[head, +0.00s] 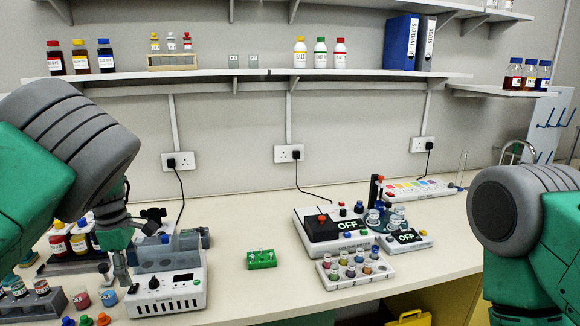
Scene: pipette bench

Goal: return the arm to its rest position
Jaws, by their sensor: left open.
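My left arm (70,150) comes in from the left, bent over the left part of the bench. My left gripper (150,221) is small and dark in this view, above and just left of a white benchtop device with a clear cover (168,290). Its jaws are open, and I see nothing held between them. Part of the gripper is hard to tell apart from the device behind it. My right arm (525,235) shows at the right edge; its gripper is out of view.
Reagent bottles (60,243) and a vial rack (35,303) crowd the left bench. The bench (230,285) is clear around the green block.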

